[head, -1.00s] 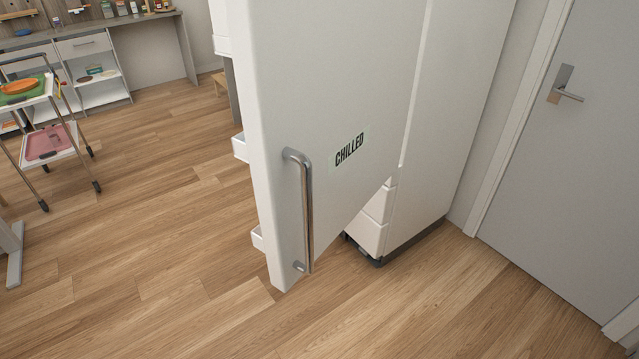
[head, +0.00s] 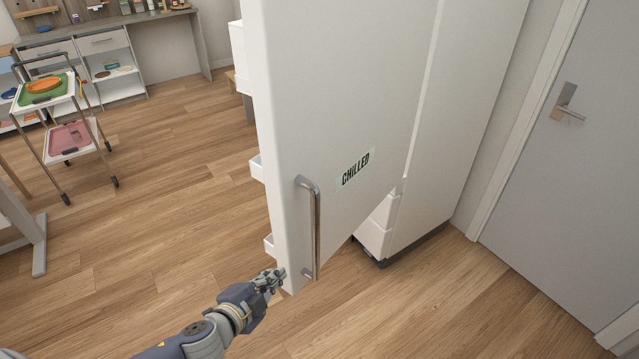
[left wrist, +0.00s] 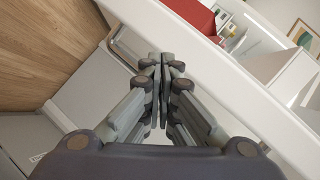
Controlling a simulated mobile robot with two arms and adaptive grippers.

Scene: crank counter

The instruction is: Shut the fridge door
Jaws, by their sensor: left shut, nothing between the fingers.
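The white fridge door (head: 340,100) stands open in the head view, with a CHILLED label and a vertical metal handle (head: 314,230) near its free edge. The fridge body (head: 425,180) is behind it to the right. My left gripper (head: 275,277) is shut and empty at the lower free edge of the door, just left of the handle's lower end. The left wrist view shows its closed fingers (left wrist: 160,68) in front of the door's edge (left wrist: 225,75); whether they touch it I cannot tell. My right gripper is not in view.
A trolley (head: 72,135) with trays stands at the left, with a table leg (head: 38,245) nearer. A workbench (head: 100,30) is at the back left. A grey room door (head: 560,170) is at the right. Wooden floor (head: 180,190) is clear around the fridge door.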

